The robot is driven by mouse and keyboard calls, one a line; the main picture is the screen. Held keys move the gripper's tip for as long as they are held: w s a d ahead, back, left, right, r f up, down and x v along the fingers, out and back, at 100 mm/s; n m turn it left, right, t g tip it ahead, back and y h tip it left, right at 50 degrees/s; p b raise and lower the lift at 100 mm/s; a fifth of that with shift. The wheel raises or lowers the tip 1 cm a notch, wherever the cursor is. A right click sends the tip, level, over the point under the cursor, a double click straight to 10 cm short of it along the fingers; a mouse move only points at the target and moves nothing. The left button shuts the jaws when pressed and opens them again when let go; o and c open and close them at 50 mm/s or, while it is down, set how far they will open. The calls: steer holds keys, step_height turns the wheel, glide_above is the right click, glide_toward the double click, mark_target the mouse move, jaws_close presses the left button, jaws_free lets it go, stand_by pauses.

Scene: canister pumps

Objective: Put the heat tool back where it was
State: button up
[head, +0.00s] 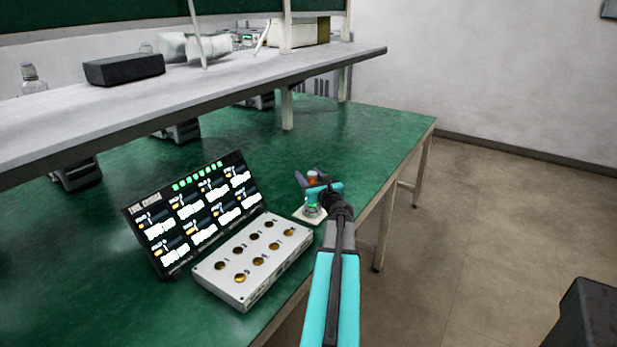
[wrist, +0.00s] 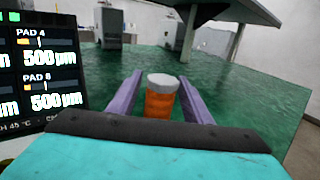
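An orange cylinder with a pale top (wrist: 161,101), which I take to be the heat tool, stands upright between the purple fingers of my gripper (wrist: 162,88) in the wrist view. Narrow gaps show on both sides of it, so my gripper looks open around it. In the head view the orange part (head: 311,178) shows small between the fingers of my gripper (head: 311,176). Below it is a small white stand (head: 309,216) with a green light, near the table's right edge. The cylinder's lower part is hidden by my gripper in the wrist view.
A dark display (head: 200,212) and a white box with several round pads (head: 253,258) stand left of my gripper. The green table (head: 350,140) is clear behind it. A raised shelf (head: 230,90) runs along the back on posts.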

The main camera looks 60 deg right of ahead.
steer(key=shift+r, duration=0.15)
steer(key=b+v, duration=0.1)
steer(key=v, duration=1.1)
steer(key=shift+b, duration=0.3)
stand_by(0.9)
